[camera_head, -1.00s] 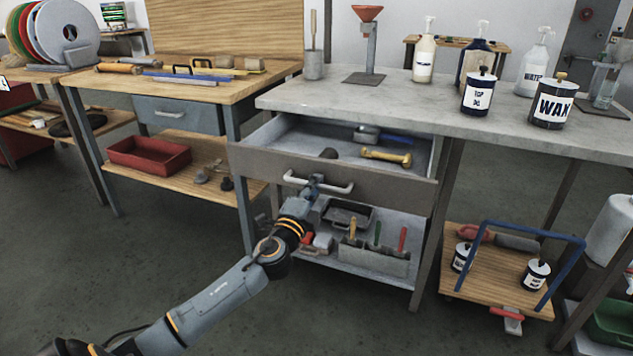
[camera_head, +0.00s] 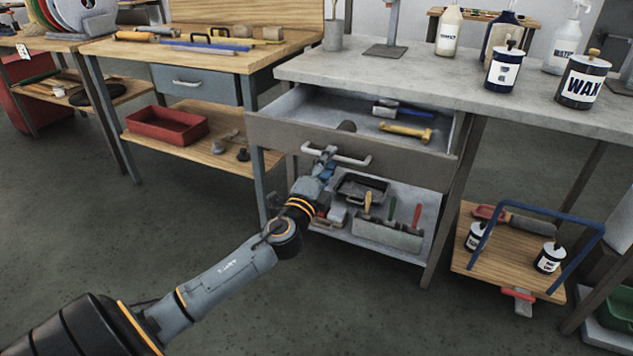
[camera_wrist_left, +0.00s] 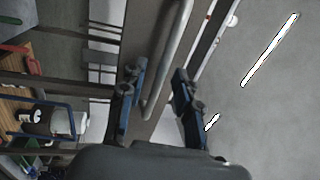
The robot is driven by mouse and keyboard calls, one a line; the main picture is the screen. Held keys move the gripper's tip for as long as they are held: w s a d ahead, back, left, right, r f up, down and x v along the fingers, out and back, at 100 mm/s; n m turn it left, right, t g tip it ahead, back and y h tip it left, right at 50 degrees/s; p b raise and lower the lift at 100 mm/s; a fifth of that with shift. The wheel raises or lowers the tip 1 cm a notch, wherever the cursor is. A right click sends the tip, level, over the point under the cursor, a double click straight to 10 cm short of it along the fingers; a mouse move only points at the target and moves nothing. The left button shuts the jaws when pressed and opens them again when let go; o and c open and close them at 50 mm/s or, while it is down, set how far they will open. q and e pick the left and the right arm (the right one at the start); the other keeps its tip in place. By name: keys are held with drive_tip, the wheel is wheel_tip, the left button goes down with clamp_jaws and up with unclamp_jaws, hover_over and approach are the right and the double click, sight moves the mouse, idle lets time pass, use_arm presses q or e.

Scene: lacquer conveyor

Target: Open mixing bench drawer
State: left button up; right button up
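The mixing bench drawer (camera_head: 350,140) is pulled out from under the grey-topped bench (camera_head: 440,85), and its inside shows. Its pale bar handle (camera_head: 352,159) runs along the drawer front. My left gripper (camera_head: 327,160) is at the left part of this handle. In the left wrist view the gripper (camera_wrist_left: 157,90) has its two blue-grey fingers spread apart. The handle (camera_wrist_left: 172,55) passes between them in that picture, with gaps on both sides. Whether a finger touches the bar cannot be told. My right gripper is not in view.
The drawer holds a brass-coloured tool (camera_head: 405,131) and a blue-handled tool (camera_head: 402,110). A lower shelf with a tool caddy (camera_head: 385,235) lies beneath it. A wooden cart (camera_head: 510,255) with a blue handle stands at right. The floor in front is open.

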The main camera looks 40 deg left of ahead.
use_arm(q)
drive_tip(key=v, duration=0.9)
drive_tip(key=shift+s, duration=0.3)
drive_tip(key=shift+d, duration=0.1)
